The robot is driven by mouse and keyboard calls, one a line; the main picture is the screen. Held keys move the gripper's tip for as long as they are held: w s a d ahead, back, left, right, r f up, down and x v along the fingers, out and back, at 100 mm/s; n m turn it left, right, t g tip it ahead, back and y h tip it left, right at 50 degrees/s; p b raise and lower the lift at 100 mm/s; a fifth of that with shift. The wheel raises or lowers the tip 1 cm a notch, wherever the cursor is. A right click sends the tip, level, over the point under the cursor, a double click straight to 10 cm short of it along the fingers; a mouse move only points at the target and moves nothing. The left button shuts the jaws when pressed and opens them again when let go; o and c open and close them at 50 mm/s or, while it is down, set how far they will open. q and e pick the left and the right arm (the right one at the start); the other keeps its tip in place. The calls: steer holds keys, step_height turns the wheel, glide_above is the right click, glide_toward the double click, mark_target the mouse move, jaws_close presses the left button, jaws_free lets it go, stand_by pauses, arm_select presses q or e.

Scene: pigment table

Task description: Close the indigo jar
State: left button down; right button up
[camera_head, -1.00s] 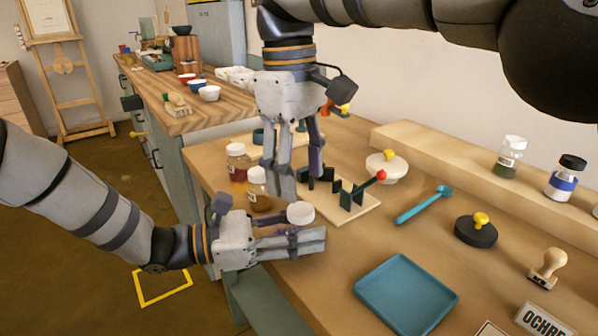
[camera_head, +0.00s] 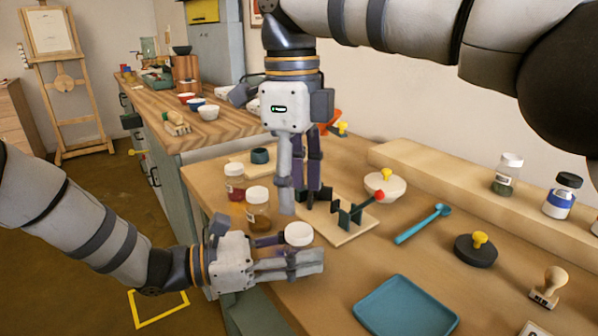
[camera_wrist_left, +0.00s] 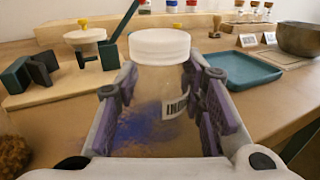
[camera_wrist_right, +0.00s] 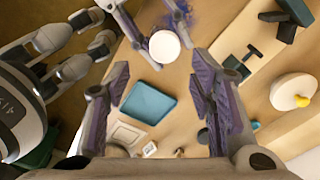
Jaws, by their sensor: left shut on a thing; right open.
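The indigo jar (camera_wrist_left: 160,95) is clear glass with blue powder inside and a partly visible label. Its white lid (camera_wrist_left: 160,44) sits on the mouth and looks level; how tight it is cannot be told. The lid also shows in the head view (camera_head: 298,233) and the right wrist view (camera_wrist_right: 164,46). My left gripper (camera_head: 300,262) is shut around the jar's body, which it mostly hides in the head view. My right gripper (camera_head: 299,200) points down, open and empty, just behind and above the lid, apart from it.
Two jars with reddish (camera_head: 234,184) and brown contents (camera_head: 258,208) stand left of my right gripper. A wooden board (camera_head: 352,232) with dark green holders lies behind the indigo jar. A teal tray (camera_head: 404,308) is at the front right. A white bowl (camera_head: 384,187) stands farther back.

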mark_target(299, 230)
steer(key=n, duration=0.7)
steer(key=shift+r, duration=0.3)
steer(key=n, duration=0.3)
steer(key=shift+w+d+r+n, duration=0.1)
steer(key=shift+n, duration=0.3)
steer(key=n, duration=0.5)
steer(key=shift+r, duration=0.25)
step_height(299, 230, down, 8)
steer(key=shift+f, duration=0.1)
